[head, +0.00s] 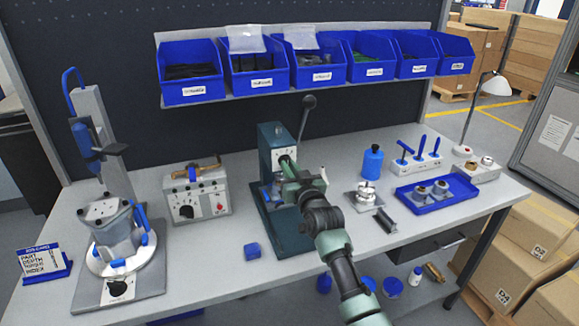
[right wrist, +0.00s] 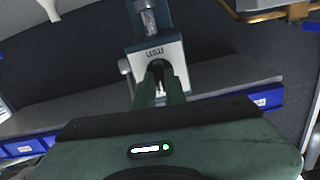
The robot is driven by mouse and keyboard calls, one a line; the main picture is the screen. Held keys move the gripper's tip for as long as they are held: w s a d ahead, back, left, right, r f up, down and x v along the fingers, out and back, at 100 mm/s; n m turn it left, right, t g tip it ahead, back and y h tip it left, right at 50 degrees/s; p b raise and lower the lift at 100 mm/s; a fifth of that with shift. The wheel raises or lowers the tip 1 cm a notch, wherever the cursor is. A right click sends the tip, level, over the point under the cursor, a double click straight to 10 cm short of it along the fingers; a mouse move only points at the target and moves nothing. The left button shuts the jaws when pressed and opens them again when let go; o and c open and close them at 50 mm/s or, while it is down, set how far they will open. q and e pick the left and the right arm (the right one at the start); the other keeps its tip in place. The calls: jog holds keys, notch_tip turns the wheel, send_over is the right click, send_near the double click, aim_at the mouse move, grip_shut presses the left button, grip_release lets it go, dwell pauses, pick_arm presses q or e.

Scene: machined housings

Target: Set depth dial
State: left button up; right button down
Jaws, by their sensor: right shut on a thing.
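The green press (head: 268,150) stands at the middle of the bench, with a pale scale plate (head: 283,138) on its front and a dark-knobbed lever at its upper right. My right gripper (head: 286,163) is at the press front, just below that plate. In the right wrist view the two fingers (right wrist: 159,86) reach up to the pale plate (right wrist: 157,54) and are shut on the depth dial, which they mostly hide. The dial's exact setting cannot be read. My left gripper is not in view.
A fixture with a grey housing (head: 118,232) stands at left, beside a control box (head: 195,194). A blue tray (head: 436,196) with parts is at right. Blue bins (head: 258,79) line the shelf above.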

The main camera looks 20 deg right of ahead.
jog(key=shift+f+m+p, duration=0.1)
jog(key=shift+m+p, duration=0.55)
jog(key=shift+m, duration=3.15)
jog(key=c, duration=1.5)
grip_release()
jog(key=shift+o, duration=0.2)
jog(key=s, duration=0.8)
jog(key=shift+d+b, duration=0.2)
jog(key=shift+b, duration=0.2)
jog(key=shift+w, duration=0.1)
